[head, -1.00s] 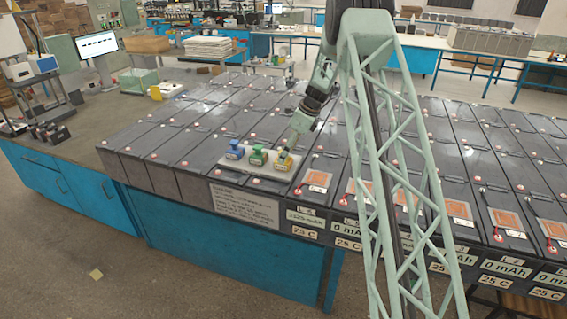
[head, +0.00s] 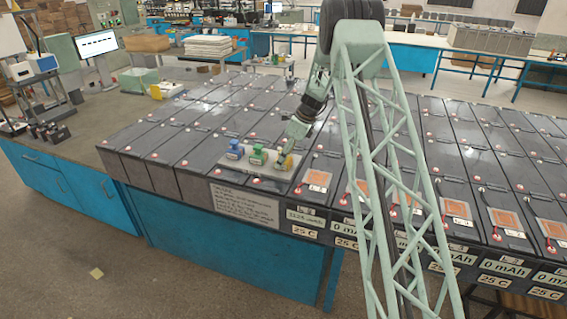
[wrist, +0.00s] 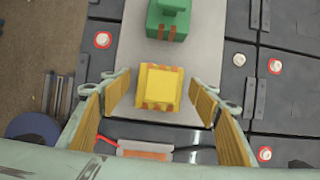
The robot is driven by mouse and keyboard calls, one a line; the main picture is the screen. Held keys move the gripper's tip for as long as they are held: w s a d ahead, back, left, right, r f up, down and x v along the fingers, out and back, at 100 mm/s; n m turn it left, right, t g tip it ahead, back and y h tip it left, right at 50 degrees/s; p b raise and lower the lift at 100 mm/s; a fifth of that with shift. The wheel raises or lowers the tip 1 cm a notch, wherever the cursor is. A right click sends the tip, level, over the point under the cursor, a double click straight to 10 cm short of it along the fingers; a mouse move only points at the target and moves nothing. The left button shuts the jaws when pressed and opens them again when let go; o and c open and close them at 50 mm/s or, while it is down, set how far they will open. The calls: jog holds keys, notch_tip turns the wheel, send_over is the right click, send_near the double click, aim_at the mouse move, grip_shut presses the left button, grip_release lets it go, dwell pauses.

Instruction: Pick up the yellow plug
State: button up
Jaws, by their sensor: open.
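The yellow plug (wrist: 159,87) sits on a pale grey plate (wrist: 132,48) in the wrist view, between the two fingers of my gripper (wrist: 160,100). Gaps show on both sides of it, so the fingers do not touch it. My gripper is open. In the head view the yellow plug (head: 285,161) is the rightmost of three plugs, partly hidden by my gripper (head: 291,146), which is right at it. The green plug (head: 257,155) stands to its left, and it also shows at the top of the wrist view (wrist: 168,18). The blue plug (head: 235,149) is leftmost.
The plate lies on rows of dark batteries (head: 190,140) with red-ringed terminals. An orange square pad (head: 318,179) with a red wire lies just right of the plate. A blue bench (head: 240,250) carries the batteries. The space left of the plugs is clear.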

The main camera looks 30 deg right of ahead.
jog(key=shift+c, duration=0.7)
jog(key=c, duration=0.9)
jog(key=shift+r, duration=0.15)
jog(key=shift+r, duration=1.55)
jog(key=shift+s+b, duration=0.15)
jog(key=shift+b, duration=0.15)
jog(key=s+d, duration=0.1)
jog(key=s, duration=0.4)
jog(key=s+d+r+b, duration=0.1)
jog(key=s, duration=0.4)
jog(key=s+b, duration=0.1)
jog(key=s, duration=0.4)
jog(key=shift+s+d+r, duration=0.2)
jog(key=shift+d+r, duration=0.1)
jog(key=shift+d, duration=0.1)
